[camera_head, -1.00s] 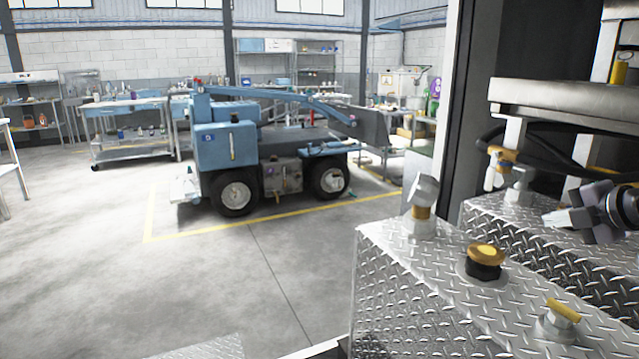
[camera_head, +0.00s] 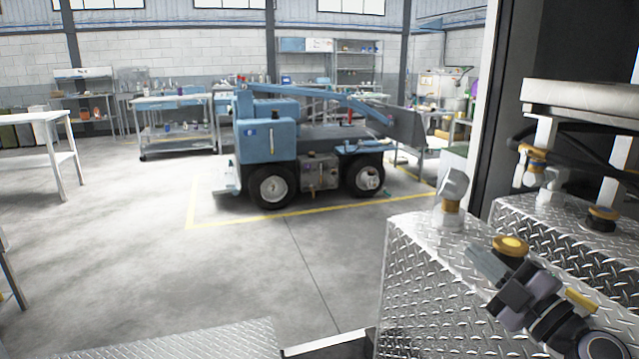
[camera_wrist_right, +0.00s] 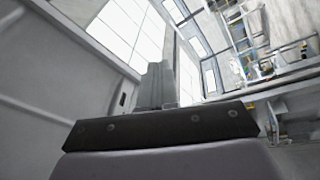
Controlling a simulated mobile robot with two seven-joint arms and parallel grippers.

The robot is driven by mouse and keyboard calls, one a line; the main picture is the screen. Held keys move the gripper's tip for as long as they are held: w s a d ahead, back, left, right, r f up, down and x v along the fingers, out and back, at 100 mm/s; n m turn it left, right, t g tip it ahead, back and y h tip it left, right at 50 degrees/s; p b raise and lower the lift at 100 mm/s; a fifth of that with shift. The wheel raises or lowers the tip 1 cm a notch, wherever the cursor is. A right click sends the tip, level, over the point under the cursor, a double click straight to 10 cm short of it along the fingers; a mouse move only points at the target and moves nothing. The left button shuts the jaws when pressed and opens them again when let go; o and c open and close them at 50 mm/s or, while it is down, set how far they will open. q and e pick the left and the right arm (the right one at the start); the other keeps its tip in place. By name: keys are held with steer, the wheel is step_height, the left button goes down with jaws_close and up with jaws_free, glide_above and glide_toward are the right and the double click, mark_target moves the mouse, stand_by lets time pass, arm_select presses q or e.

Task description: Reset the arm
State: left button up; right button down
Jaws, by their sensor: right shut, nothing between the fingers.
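My right gripper (camera_head: 486,262) is at the lower right of the head view, in front of the diamond-plate box (camera_head: 425,290). Its fingers are together and point up and to the left, near a gold-topped cap (camera_head: 510,246). Nothing shows between them. In the right wrist view its closed fingers (camera_wrist_right: 156,84) stand up against bright windows. My left gripper is in neither view.
A silver nozzle fitting (camera_head: 452,197) and a yellow-handled valve (camera_head: 581,299) stand on the box. Hoses hang at the right under a metal beam (camera_head: 585,105). A blue vehicle (camera_head: 268,140) stands beyond open floor. A white table (camera_head: 30,118) is at the left.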

steer(key=s+d+f+m+g+h, duration=0.1)
steer(key=s+f+m+g+h, duration=0.3)
steer(key=s+f+m+h, duration=0.45)
steer(key=s+d+f+m+g+h, duration=0.1)
steer(key=s+f+m+g+h, duration=0.25)
steer(key=s+f+m, duration=0.55)
steer(key=s+a+f+n+g+y, duration=0.1)
steer(key=s+a+f+g+y, duration=0.15)
steer(key=s+f+g, duration=0.35)
steer(key=s+a+f+n+g+y, duration=0.15)
steer(key=s+a+f, duration=0.25)
steer(key=s, duration=0.5)
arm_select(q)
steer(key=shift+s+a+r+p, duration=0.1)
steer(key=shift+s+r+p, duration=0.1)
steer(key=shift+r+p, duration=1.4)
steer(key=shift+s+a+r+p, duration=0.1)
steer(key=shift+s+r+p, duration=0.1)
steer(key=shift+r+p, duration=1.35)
arm_select(e)
steer(key=w+a+f+t+y, duration=0.1)
steer(key=w+a+f+t, duration=0.1)
steer(key=w+t, duration=0.4)
steer(key=shift+w+t, duration=0.4)
steer(key=shift+w, duration=0.25)
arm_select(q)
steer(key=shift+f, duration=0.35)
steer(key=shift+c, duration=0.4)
arm_select(e)
steer(key=shift+a, duration=0.1)
